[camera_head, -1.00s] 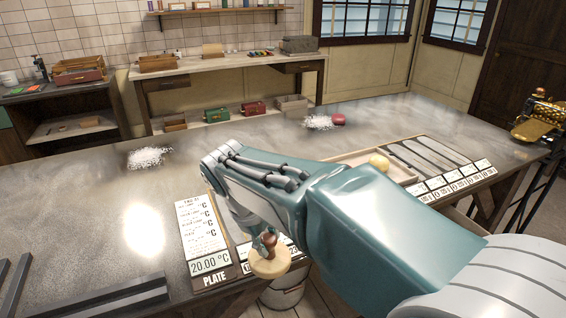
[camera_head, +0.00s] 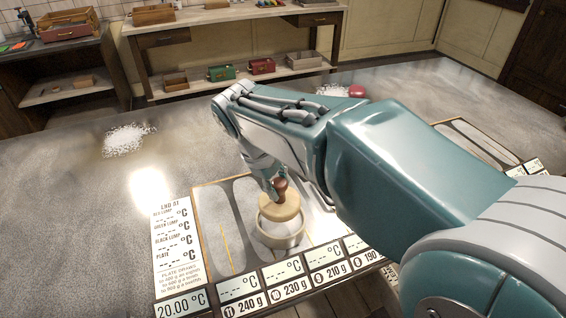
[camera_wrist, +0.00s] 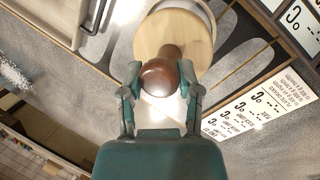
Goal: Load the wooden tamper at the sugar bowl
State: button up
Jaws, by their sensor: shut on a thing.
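The wooden tamper is a pale round disc with a dark brown knob. In the head view, my gripper (camera_head: 275,183) is shut on the knob of the tamper (camera_head: 279,209). The disc hangs flat side down over a pale, round, ring-walled vessel (camera_head: 281,241) that stands on the labelled board. I cannot tell whether the disc touches its rim or whether this is the sugar bowl. In the wrist view, the brown knob sits between the fingers (camera_wrist: 160,72), and the tamper's disc (camera_wrist: 160,33) covers most of the vessel (camera_wrist: 207,18). Inside the vessel is hidden.
The board (camera_head: 205,222) has dark-edged grey lanes and a row of temperature and gram labels along its front. A white granular heap (camera_head: 129,140) lies at the left; another (camera_head: 328,91) lies behind my arm beside a red object (camera_head: 357,91).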

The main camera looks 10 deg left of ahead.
aim_at(279, 204)
jog(key=shift+w, duration=0.4)
jog(key=shift+f, duration=3)
jog(key=shift+f, duration=0.5)
jog(key=shift+r, duration=0.15)
jog(key=shift+r, duration=3.4)
